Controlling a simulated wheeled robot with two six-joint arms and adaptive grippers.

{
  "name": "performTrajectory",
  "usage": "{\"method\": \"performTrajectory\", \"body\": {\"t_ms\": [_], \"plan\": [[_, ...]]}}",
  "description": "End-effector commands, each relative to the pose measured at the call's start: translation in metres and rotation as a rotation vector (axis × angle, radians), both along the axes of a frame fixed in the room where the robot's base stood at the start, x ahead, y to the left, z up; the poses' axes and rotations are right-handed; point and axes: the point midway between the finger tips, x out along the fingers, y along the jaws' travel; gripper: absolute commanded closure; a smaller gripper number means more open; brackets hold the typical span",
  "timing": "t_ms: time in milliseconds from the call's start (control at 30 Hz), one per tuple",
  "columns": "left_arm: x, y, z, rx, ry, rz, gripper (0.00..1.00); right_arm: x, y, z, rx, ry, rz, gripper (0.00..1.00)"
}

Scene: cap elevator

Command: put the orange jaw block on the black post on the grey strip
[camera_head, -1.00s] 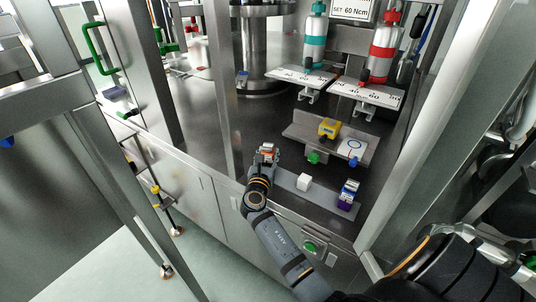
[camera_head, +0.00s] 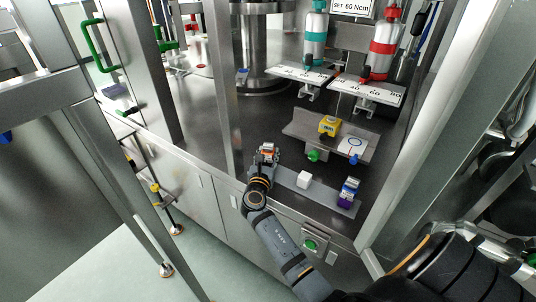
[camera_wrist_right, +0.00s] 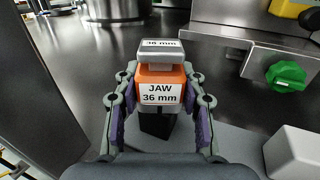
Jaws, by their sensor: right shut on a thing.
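The orange jaw block (camera_wrist_right: 162,88), labelled "JAW 36 mm" with a grey top, stands between the fingers of my right gripper (camera_wrist_right: 160,106). The gripper is shut on it. In the head view my right gripper (camera_head: 266,160) holds the block (camera_head: 268,149) at the left end of the grey strip (camera_head: 325,193). In the right wrist view a black post (camera_wrist_right: 156,124) shows directly below the block, between the fingers. I cannot tell whether block and post touch. The grey strip (camera_wrist_right: 238,146) runs to the right. My left gripper is not in view.
A white block (camera_head: 304,180) and a purple block (camera_head: 347,193) stand on the strip to the right. Behind is a metal ledge (camera_head: 300,132) with a green knob (camera_head: 314,155) and a yellow device (camera_head: 328,126). An upright column (camera_head: 223,90) rises at the left.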

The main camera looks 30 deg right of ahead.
Motion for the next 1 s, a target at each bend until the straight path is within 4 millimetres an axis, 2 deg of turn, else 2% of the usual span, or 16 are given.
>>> {"method": "performTrajectory", "body": {"t_ms": [167, 200, 367, 633, 733, 867, 1000], "plan": [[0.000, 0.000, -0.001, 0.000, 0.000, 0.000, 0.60, 0.000, 0.000, -0.001, -0.001, -0.001, 0.000, 1.00], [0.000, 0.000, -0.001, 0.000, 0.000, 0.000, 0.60, 0.000, 0.000, -0.001, -0.001, -0.001, 0.000, 0.56], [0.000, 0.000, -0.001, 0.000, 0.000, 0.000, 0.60, 0.000, 0.000, -0.001, -0.001, -0.001, 0.000, 0.34], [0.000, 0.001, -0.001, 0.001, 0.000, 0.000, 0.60, 0.000, 0.000, -0.002, 0.001, 0.001, 0.000, 0.33], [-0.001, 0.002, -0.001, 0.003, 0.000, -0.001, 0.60, 0.000, 0.000, 0.003, 0.001, -0.001, -0.001, 0.33], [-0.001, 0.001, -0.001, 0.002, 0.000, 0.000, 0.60, 0.000, 0.000, 0.027, 0.001, -0.006, 0.001, 0.33], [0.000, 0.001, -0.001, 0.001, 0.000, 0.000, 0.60, 0.000, 0.000, 0.059, 0.001, -0.006, 0.000, 0.33]]}}
